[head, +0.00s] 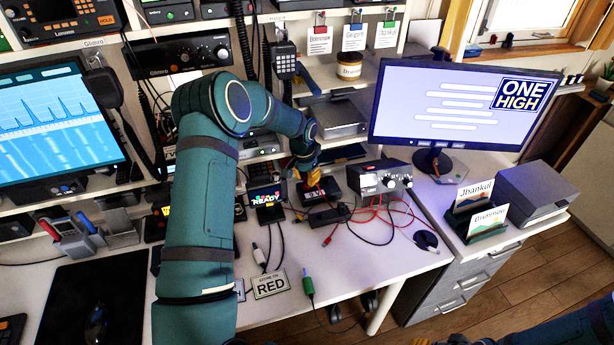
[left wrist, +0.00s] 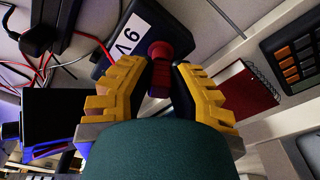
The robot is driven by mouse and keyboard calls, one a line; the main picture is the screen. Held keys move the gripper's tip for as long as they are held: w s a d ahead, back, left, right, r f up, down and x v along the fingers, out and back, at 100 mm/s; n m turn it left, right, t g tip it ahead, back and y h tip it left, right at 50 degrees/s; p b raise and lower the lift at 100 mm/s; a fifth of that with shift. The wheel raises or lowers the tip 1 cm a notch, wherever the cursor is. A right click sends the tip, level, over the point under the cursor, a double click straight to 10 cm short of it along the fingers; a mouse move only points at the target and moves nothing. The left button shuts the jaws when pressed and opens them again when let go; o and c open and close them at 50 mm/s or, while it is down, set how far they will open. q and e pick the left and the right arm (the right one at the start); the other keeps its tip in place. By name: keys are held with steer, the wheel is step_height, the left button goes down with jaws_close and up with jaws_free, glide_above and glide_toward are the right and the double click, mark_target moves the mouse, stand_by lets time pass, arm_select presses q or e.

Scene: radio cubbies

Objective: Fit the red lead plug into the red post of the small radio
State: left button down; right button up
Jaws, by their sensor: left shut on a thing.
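My left gripper (head: 311,178) reaches down over a small black box (head: 326,190) on the desk. In the left wrist view its yellow fingers (left wrist: 162,70) are closed around a red cylindrical piece (left wrist: 159,52), which stands against the black box with a white label (left wrist: 128,38). I cannot tell whether this piece is the lead plug or part of the box. Red leads (head: 405,212) lie on the desk, one with a red end (head: 328,240). I cannot identify the small radio's red post. My right gripper (head: 455,340) barely shows at the bottom edge.
A grey-black unit with knobs (head: 384,180) stands right of the box. A monitor (head: 460,110) stands to the right. The desk's front right is mostly clear.

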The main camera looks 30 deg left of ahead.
mark_target(305, 175)
arm_select(q)
steer(key=c, duration=0.9)
jaws_free()
steer(key=r, duration=0.5)
steer(key=s+r, duration=0.1)
steer(key=r, duration=0.1)
steer(key=shift+r, duration=0.2)
